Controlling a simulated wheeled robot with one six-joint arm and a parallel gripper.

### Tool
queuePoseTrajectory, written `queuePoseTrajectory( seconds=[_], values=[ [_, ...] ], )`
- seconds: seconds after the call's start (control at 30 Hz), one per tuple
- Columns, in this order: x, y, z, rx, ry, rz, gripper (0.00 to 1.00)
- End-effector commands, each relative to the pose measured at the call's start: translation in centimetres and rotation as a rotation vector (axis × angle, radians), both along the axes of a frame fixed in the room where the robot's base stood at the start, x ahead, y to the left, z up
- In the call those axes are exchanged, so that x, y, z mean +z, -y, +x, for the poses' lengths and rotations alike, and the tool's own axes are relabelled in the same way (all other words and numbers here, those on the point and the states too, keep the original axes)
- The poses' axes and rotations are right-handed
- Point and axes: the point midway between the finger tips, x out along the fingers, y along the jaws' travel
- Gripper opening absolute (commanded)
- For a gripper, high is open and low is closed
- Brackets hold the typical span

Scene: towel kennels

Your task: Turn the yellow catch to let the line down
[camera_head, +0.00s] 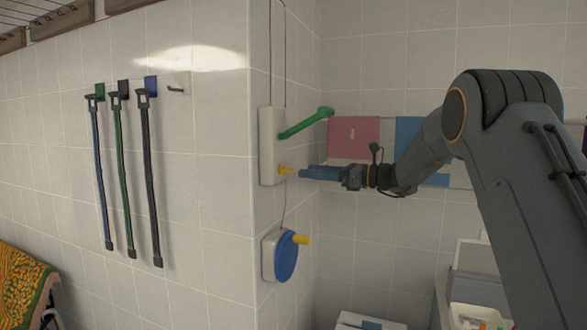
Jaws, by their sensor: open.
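The yellow catch (286,170) sticks out to the right from the lower part of a white wall box (267,150). A green lever (306,123) slants up and right from the same box, above the catch. Thin lines (284,60) run up the wall from the box, and one runs down to a blue winder (286,256) with a yellow handle (301,240) on a white mount. My gripper (302,173) is open, its blue fingers pointing left at about the catch's height. The tips appear close to the catch; I cannot tell whether they touch it.
A pink towel (354,138) and a blue towel (408,132) hang behind my gripper. Several leads (124,180) hang on the left wall. A patterned cloth (22,285) lies at lower left, and a white box (358,322) stands low in the middle.

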Motion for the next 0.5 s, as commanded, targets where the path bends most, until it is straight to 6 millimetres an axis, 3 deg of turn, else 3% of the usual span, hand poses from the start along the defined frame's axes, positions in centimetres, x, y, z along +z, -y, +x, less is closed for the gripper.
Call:
queuePoseTrajectory(
  seconds=[0.3,0.5],
  values=[
    [0.1,-4.6,1.5,0.002,0.001,-0.003,0.56],
    [0.0,-6.2,2.1,0.001,0.002,-0.004,0.56]
  ],
)
